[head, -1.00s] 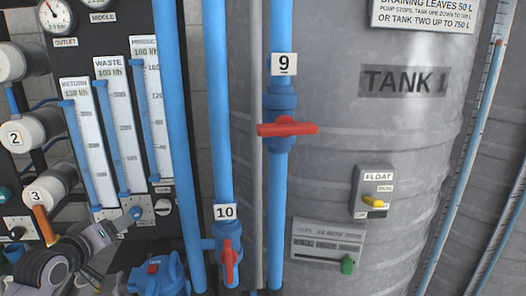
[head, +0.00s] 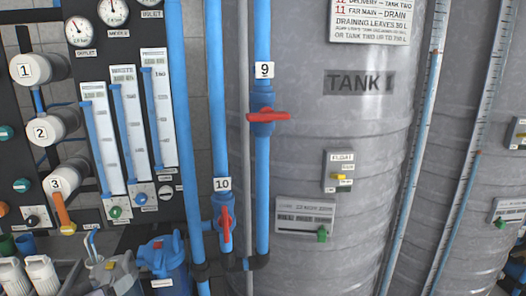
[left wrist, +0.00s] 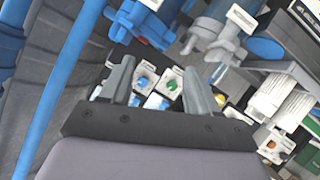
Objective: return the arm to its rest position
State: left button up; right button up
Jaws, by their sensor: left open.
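My left gripper (left wrist: 158,78) shows in the left wrist view with its two fingers spread apart. Nothing is held between them. Beyond the fingers are small white labels with a blue knob (left wrist: 142,82) and a green knob (left wrist: 170,86), apart from the fingertips. In the head view I cannot make out my left arm or gripper. My right gripper is in neither view.
The panel (head: 172,197) with gauges and flow tubes stands at left. Blue pipes carry red-handled valve 9 (head: 268,117) and valve 10 (head: 226,222) before grey Tank 1 (head: 330,120). A blue pump-like unit (head: 163,262) and white canisters (head: 42,270) stand low at left.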

pick_arm(q)
jog(key=s+d+f+m+g+h, duration=0.1)
jog(key=s+d+f+m, duration=0.2)
jog(key=s+d+f, duration=0.4)
jog(key=s+d+f+m+g+h, duration=0.1)
jog(key=s+d+f+m, duration=0.3)
jog(key=s+d+f, duration=0.4)
jog(key=s+f, duration=0.2)
jog(key=s, duration=0.5)
jog(key=shift+s+g, duration=0.3)
